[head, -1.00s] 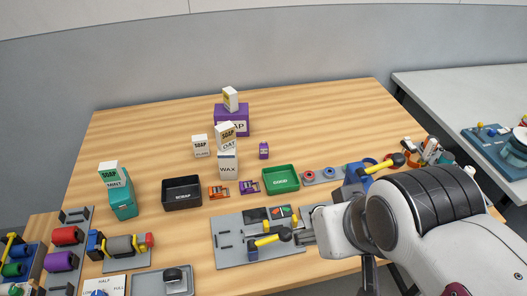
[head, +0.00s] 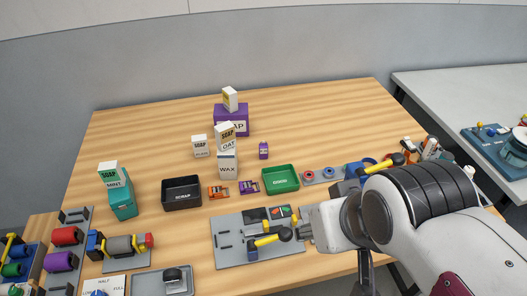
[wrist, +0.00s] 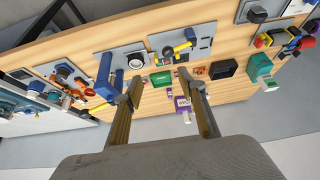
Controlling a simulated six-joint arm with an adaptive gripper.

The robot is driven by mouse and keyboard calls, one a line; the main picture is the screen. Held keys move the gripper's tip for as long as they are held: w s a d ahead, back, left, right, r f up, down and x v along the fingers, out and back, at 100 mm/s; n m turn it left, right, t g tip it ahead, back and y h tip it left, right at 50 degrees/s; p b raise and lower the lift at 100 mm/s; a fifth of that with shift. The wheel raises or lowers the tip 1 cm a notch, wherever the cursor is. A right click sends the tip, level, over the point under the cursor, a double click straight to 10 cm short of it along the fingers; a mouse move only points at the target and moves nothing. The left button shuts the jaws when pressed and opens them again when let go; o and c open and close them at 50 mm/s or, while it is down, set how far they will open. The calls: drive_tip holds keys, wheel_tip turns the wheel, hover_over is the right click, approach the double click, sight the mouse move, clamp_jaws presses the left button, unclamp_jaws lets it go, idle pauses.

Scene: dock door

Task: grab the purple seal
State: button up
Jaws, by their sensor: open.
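The purple seal (head: 249,187) is a small flat purple piece on the wooden table, between a similar orange piece (head: 218,192) and the green tray (head: 281,179). My gripper (head: 306,229) is in front and to the right of it in the head view, by a yellow lever with a black knob (head: 270,239). In the wrist view my gripper (wrist: 156,88) has its two fingers wide apart with nothing between them. The green tray (wrist: 161,79) shows beyond the fingertips. The purple seal cannot be made out there, seemingly behind the right finger.
A black scrap tray (head: 182,193) stands left of the orange piece. A small purple box (head: 264,151), a wax box (head: 228,165) and stacked soap boxes stand behind. A grey panel (head: 231,257) with the lever lies in front. The table's back right is clear.

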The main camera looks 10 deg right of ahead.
drive_tip(key=w+a+f+t, duration=0.1)
drive_tip(key=w+f+t, duration=0.1)
drive_tip(key=w, duration=1)
drive_tip(key=w+a+f+t, duration=0.2)
drive_tip(key=w+f, duration=0.1)
drive_tip(key=w, duration=0.9)
drive_tip(key=w+f+m+t, duration=0.1)
drive_tip(key=w+f, duration=0.4)
drive_tip(key=w, duration=0.4)
drive_tip(key=t+h, duration=0.2)
approach(264, 146)
drive_tip(key=shift+w+a+m, duration=0.2)
drive_tip(key=shift+w+m, duration=0.1)
drive_tip(key=shift+w, duration=0.55)
drive_tip(key=shift+w+d+f+t, duration=0.15)
drive_tip(key=shift+w+f+t, duration=0.15)
drive_tip(key=shift+f, duration=0.35)
drive_tip(key=shift+x, duration=1.35)
drive_tip(key=shift+x, duration=2.55)
